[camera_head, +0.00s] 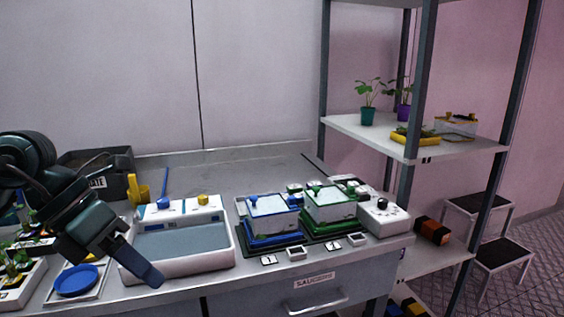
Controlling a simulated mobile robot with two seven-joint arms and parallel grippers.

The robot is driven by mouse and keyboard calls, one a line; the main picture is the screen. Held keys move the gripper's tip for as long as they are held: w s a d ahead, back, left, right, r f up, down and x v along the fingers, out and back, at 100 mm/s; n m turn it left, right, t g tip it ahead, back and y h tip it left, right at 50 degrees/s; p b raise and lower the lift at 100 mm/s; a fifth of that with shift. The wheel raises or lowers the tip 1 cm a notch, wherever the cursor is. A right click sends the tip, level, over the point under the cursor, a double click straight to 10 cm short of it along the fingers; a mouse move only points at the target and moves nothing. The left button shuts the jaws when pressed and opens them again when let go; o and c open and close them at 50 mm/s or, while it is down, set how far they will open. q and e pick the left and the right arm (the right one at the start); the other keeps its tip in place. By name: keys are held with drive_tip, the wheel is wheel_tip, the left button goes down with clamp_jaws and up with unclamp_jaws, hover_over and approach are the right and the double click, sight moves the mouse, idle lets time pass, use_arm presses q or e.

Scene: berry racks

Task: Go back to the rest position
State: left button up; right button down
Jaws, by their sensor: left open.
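My left gripper (136,262) comes in from the left on its dark arm. It hangs over the front left of the counter, in front of the left end of the white water basin (224,262), and partly hides it. The jaws are open and I see nothing held between them. My right gripper is not in view.
A blue dish (76,280) lies left of the gripper. A grey bin (92,165) is at the back left. A metal rack (412,150) with potted plants stands at the right.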

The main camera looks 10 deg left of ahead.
use_arm(q)
drive_tip(key=s+d+n+h, duration=0.2)
drive_tip(key=d+n+h, duration=0.5)
drive_tip(key=d+h, duration=0.85)
drive_tip(key=w+a+f+n+t+y, duration=0.2)
drive_tip(key=f+n+t+y, duration=0.5)
drive_tip(key=n, duration=0.6)
drive_tip(key=w+a+f+n+t+y, duration=0.2)
drive_tip(key=f+n+t+y, duration=0.45)
drive_tip(key=n+t, duration=0.4)
drive_tip(key=s+f+n+g+y+p, duration=0.4)
drive_tip(key=s+f+n+g+p, duration=0.3)
drive_tip(key=p, duration=0.7)
wheel_tip(320, 180, down, 3)
drive_tip(key=shift+s+d+r+n+g+y, duration=0.15)
drive_tip(key=shift+s+n+g+y, duration=0.25)
drive_tip(key=shift+g, duration=0.65)
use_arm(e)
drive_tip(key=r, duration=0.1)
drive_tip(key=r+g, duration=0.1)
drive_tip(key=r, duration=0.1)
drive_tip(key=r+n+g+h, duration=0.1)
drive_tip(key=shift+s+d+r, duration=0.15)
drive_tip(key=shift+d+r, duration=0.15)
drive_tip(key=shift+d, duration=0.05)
